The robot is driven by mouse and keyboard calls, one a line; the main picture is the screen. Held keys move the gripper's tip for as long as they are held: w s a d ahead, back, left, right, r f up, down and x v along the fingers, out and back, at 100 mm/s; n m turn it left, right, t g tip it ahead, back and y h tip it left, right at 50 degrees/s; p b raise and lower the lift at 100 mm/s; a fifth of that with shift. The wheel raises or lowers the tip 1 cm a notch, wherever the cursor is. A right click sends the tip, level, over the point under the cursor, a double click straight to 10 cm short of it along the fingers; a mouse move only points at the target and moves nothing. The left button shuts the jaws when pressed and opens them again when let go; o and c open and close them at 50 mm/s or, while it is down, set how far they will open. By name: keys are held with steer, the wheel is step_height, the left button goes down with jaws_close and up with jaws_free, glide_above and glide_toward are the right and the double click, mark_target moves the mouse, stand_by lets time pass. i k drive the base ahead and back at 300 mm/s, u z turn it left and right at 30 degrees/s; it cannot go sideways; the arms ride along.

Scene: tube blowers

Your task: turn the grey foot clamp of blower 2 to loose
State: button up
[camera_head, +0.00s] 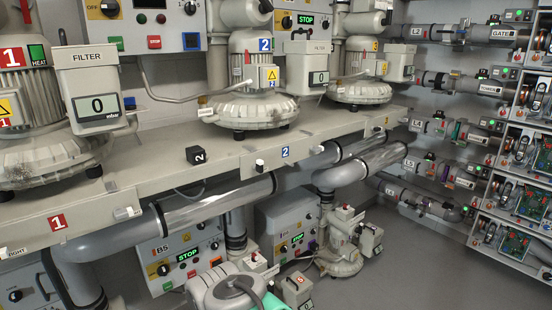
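Blower 2 (252,108) is a pale grey ribbed machine with a blue "2" plate, standing on dark feet on the long bench. Small fittings sit near its foot: a pale tag-like piece (206,113) at its left side and a white-topped knob with a dark base (260,166) on the bench edge in front. I cannot tell which fitting is the grey foot clamp, or whether it is tight or loose. My gripper's fingers are not in view.
Blower 1 (35,100) stands left and blower 3 (360,85) right on the same bench (225,155). A black cube marked 2 (197,155) sits on the bench edge. Large pipes (215,205) run below. Open grey floor (415,265) lies to the lower right, before the racks.

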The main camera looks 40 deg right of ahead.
mark_target(312, 148)
steer(key=z, duration=2.7)
steer(key=i, duration=1.55)
steer(key=u, duration=3.3)
